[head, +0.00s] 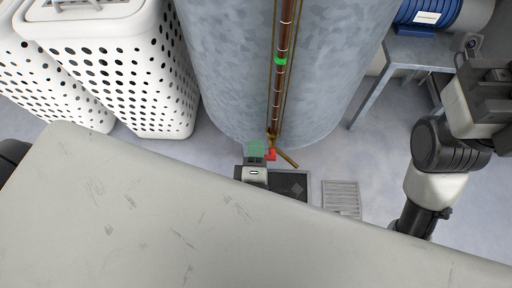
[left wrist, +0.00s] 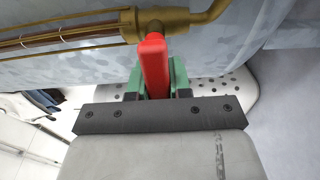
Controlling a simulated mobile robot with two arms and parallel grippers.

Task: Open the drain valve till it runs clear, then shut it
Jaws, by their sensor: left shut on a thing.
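The drain valve's red lever (head: 270,154) sits low on the front of the grey metal tank (head: 225,70). A brass spout (head: 289,159) slants down to the right beside it. In the left wrist view the red lever (left wrist: 154,65) stands between my left gripper's green fingers (left wrist: 158,80), which are shut on it. The brass fitting (left wrist: 185,20) is just behind. In the head view my left gripper (head: 256,152) is at the valve, beyond the counter edge. A sight tube (head: 286,30) with reddish-brown content and a green band (head: 281,61) runs up the tank. I see no clear stream at the spout.
White perforated hampers (head: 130,70) stand left. A grey bench (head: 410,48) stands right. My right arm is at right, its fingers not discernible.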

